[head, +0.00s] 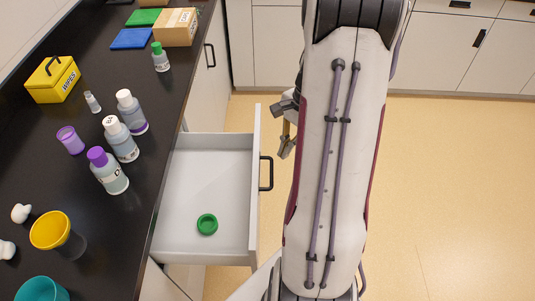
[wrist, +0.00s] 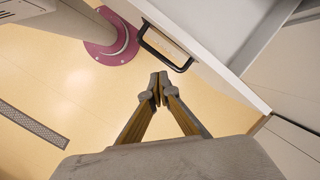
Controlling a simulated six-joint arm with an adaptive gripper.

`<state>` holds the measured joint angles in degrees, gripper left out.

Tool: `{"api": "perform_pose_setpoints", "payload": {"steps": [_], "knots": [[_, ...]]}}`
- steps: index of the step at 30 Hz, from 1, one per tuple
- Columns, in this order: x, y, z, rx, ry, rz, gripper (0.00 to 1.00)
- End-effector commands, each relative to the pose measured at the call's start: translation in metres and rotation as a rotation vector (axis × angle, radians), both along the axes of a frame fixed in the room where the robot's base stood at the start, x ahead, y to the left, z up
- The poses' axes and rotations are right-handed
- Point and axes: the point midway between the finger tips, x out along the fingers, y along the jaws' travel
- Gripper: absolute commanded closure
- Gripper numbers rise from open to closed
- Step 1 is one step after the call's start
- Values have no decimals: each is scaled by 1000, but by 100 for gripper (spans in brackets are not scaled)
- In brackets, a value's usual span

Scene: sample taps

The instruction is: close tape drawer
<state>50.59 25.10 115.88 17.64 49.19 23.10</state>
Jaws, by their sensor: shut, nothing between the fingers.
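The tape drawer (head: 190,180) stands pulled out from under the black bench in the head view, its white front facing right. A green roll of tape (head: 207,224) lies inside it towards the near end. The drawer's dark bar handle (head: 266,173) is on the outside of the front. In the wrist view the handle (wrist: 160,52) is just beyond the fingertips, on the white drawer front (wrist: 195,35). My gripper (wrist: 158,85) is shut and empty, apart from the handle. In the head view my gripper (head: 287,145) is partly hidden by my arm, to the right of the drawer front.
The black bench top (head: 105,215) holds several bottles (head: 109,170), a yellow wipes box (head: 52,79), a yellow cup (head: 50,231) and a cardboard box (head: 176,27). White cabinets (head: 455,45) line the back. The tan floor (head: 450,190) on the right is clear.

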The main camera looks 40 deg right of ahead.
Motion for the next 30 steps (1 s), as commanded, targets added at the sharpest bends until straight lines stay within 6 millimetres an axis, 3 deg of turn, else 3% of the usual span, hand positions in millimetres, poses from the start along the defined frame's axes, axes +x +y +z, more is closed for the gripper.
{"api": "perform_pose_setpoints", "payload": {"steps": [6, 15, 24, 30], "knots": [[3, -32, -33, 59, 26, -219, 100], [17, -64, -63, 112, 45, -477, 100], [46, -88, -57, 132, 27, -709, 100], [49, -90, -56, 150, 43, -809, 100]]}}
